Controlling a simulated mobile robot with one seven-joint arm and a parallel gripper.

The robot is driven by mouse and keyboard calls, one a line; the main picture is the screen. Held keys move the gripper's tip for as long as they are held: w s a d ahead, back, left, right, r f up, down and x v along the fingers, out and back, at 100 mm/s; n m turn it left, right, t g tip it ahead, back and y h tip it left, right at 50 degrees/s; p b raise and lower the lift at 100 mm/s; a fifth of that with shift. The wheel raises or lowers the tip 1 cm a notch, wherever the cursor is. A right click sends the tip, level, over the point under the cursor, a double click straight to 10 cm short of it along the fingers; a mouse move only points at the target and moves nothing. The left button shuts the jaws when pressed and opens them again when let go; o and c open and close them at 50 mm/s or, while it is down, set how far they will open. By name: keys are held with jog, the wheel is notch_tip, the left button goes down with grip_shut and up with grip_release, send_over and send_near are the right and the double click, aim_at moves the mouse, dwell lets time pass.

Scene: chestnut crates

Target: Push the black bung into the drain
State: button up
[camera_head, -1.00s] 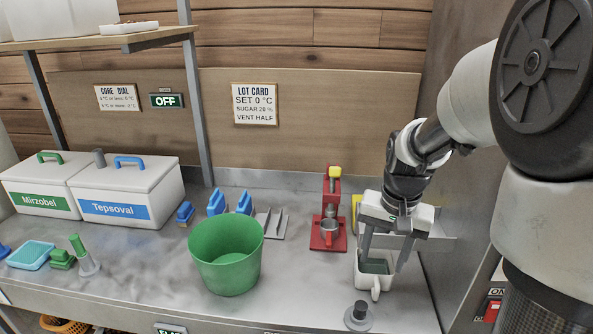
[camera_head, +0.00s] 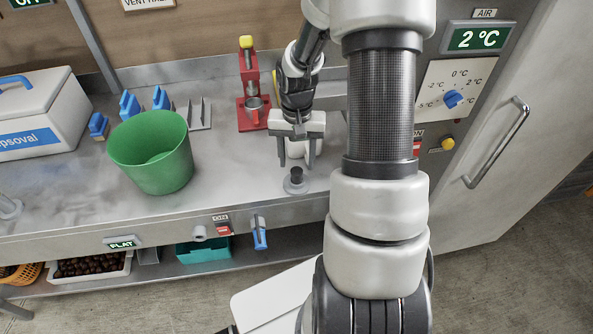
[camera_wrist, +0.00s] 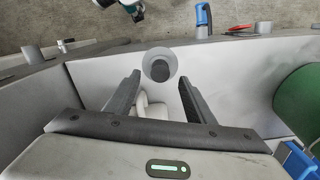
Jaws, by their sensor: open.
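The black bung (camera_head: 296,174) stands upright in the middle of a round grey fitting (camera_head: 295,188), near the bench's front edge. I cannot tell how deep it sits, and the drain opening is hidden. In the wrist view the bung (camera_wrist: 160,70) is a dark disc within the paler ring (camera_wrist: 160,54). My gripper (camera_head: 296,163) is open and empty, pointing down just behind the bung. In the wrist view the bung shows beyond the gap between the fingertips (camera_wrist: 159,80), apart from them.
A white jug (camera_head: 297,149) stands close behind and partly under my gripper. A red press (camera_head: 252,115) is behind to the left, and a green bucket (camera_head: 165,175) is further left. A blue-handled lever (camera_head: 259,232) is on the bench front. Bare bench lies between bucket and bung.

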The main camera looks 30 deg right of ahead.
aim_at(297, 170)
notch_tip(297, 170, down, 6)
jog(key=shift+r, duration=0.1)
jog(key=shift+c, duration=0.3)
grip_shut()
jog(key=shift+r+p, duration=0.3)
jog(key=shift+r, duration=0.35)
dwell(0.4)
